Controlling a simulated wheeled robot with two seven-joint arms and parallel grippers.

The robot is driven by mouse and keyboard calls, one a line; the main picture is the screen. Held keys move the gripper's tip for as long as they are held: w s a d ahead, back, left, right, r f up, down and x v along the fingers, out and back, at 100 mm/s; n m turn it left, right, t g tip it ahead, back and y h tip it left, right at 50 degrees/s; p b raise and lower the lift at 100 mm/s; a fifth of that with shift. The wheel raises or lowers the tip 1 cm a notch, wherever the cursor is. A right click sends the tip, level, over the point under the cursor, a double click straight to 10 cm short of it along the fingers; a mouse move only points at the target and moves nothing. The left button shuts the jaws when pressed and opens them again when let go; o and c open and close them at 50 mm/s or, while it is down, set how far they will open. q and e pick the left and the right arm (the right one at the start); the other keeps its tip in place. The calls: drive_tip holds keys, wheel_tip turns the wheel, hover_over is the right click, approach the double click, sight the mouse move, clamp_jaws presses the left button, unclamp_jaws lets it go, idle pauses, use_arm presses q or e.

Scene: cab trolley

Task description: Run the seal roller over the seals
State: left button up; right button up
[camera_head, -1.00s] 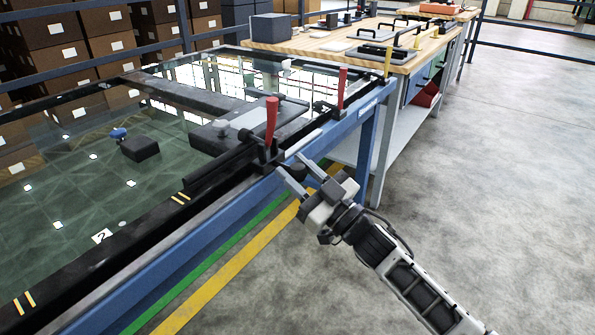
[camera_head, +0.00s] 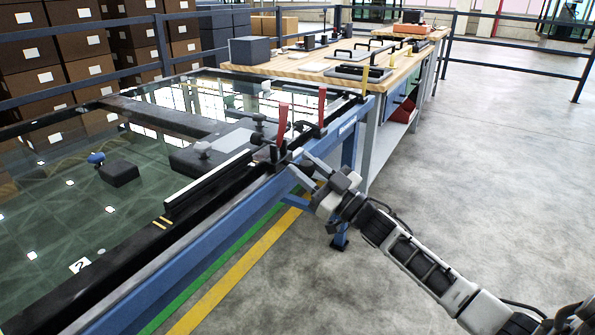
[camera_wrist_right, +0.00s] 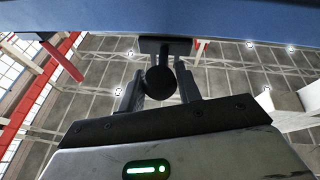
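My right gripper (camera_head: 299,168) is at the near blue edge of the glass-topped trolley (camera_head: 215,225), beside the nearer red-handled clamp (camera_head: 282,125). Its fingers are apart. In the right wrist view a black ball knob (camera_wrist_right: 160,82) on a dark bracket sits between the fingers (camera_wrist_right: 159,92), with narrow gaps that suggest no firm grip. A long bar with a pale top (camera_head: 207,183) lies along the trolley's edge; I cannot tell if it is a seal. No seal roller can be made out for certain. My left gripper is out of view.
A second red-handled clamp (camera_head: 321,107) stands farther along the edge. A block with a blue knob (camera_head: 118,172) and a dark plate (camera_head: 195,158) lie on the glass. A wooden workbench (camera_head: 300,62) with tools stands beyond. The floor at right is clear.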

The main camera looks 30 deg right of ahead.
drive_tip(key=o, duration=0.4)
drive_tip(key=shift+d, duration=0.1)
drive_tip(key=shift+c, duration=0.2)
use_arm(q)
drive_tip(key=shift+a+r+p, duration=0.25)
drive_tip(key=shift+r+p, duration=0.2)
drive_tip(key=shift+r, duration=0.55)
use_arm(e)
drive_tip(key=v, duration=1.6)
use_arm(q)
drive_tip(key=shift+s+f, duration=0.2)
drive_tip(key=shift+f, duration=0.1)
